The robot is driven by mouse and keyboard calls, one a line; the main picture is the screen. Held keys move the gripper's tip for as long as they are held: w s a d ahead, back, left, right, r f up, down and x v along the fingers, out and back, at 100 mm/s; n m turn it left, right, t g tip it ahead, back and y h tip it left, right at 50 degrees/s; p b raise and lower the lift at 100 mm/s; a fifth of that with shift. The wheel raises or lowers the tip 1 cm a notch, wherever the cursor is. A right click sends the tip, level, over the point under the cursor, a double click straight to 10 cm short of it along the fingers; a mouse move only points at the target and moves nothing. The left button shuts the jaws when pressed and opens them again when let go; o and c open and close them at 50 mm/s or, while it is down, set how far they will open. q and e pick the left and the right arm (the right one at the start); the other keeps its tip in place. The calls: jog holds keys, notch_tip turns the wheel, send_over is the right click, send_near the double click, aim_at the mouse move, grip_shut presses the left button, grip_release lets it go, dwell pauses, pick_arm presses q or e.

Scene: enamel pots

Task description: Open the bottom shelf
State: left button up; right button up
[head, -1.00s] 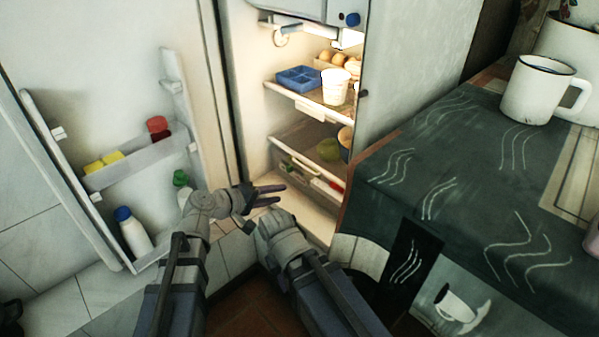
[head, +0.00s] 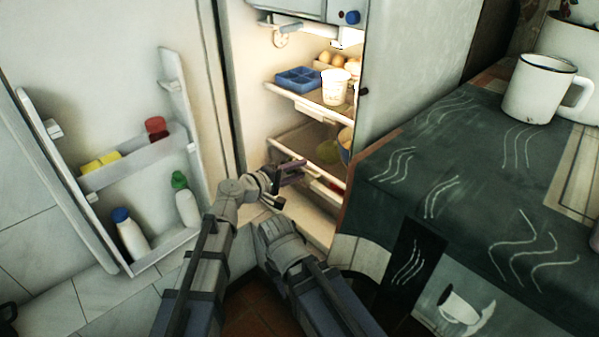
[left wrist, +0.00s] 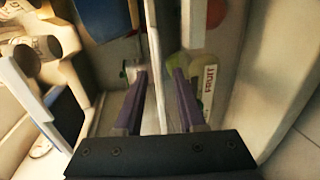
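The bottom shelf (head: 295,141) of the open fridge is a clear bin with a pale front edge, holding a green item (head: 327,145) and, beside it, a rounded yellowish one. My left gripper (head: 291,181) is at the shelf's front, its fingers apart. In the left wrist view my left gripper (left wrist: 160,73) is open, with a pale shelf edge (left wrist: 154,55) running between its fingers; I cannot tell if they touch it.
The fridge door (head: 110,60) stands open at left, with bottles and jars in its racks. An upper shelf holds a blue tray (head: 298,78) and a white cup (head: 335,88). A cloth-covered table (head: 450,170) with a white mug (head: 541,92) stands close at right.

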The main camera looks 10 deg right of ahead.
pick_arm(q)
jog(key=shift+w+d+f, duration=0.1)
jog(key=shift+w+d, duration=0.1)
jog(key=shift+d, duration=0.2)
grip_shut()
dwell(1.3)
